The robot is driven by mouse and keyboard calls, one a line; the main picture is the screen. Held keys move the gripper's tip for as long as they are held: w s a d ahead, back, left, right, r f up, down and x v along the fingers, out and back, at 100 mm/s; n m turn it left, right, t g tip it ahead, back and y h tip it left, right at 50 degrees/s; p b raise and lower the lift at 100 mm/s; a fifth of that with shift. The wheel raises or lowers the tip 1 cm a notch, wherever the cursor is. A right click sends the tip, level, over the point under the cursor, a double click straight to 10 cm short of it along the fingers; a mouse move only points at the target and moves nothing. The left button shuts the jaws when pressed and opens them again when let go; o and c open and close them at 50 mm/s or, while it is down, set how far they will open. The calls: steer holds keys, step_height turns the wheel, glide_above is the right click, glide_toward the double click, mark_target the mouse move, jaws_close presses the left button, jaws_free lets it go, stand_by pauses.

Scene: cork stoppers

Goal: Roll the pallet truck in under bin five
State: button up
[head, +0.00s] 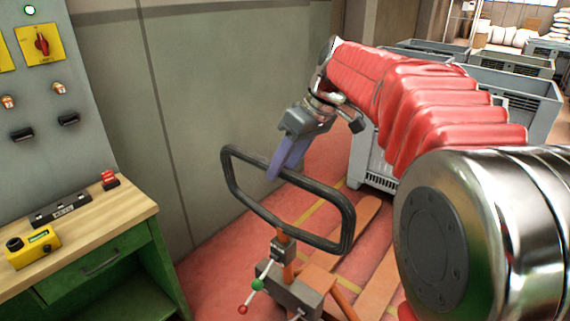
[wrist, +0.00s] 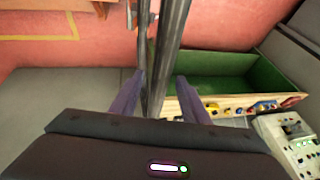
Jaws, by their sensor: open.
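The pallet truck's black loop handle (head: 337,232) stands tilted above its orange body and grey base. An orange fork (head: 362,222) reaches back over the red floor toward a grey bin (head: 362,163). My arm hides much of that bin, and I see no number on it. I cannot tell whether the fork tips are under it. My gripper (head: 275,172) is open at the handle's upper bar. In the wrist view, a dark handle bar (wrist: 168,60) passes between the two purple fingers of my gripper (wrist: 158,90), nearer the left finger, not gripped.
Several grey bins (head: 545,92) stand at the back right. A green wall is behind the handle. A wooden-topped green workbench (head: 110,212) with a yellow button box (head: 33,246) is at the left, below a grey control panel (head: 50,110). Yellow lines mark the red floor.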

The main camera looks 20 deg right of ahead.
steer(key=shift+c, duration=0.5)
jaws_close()
steer(key=shift+d, duration=0.1)
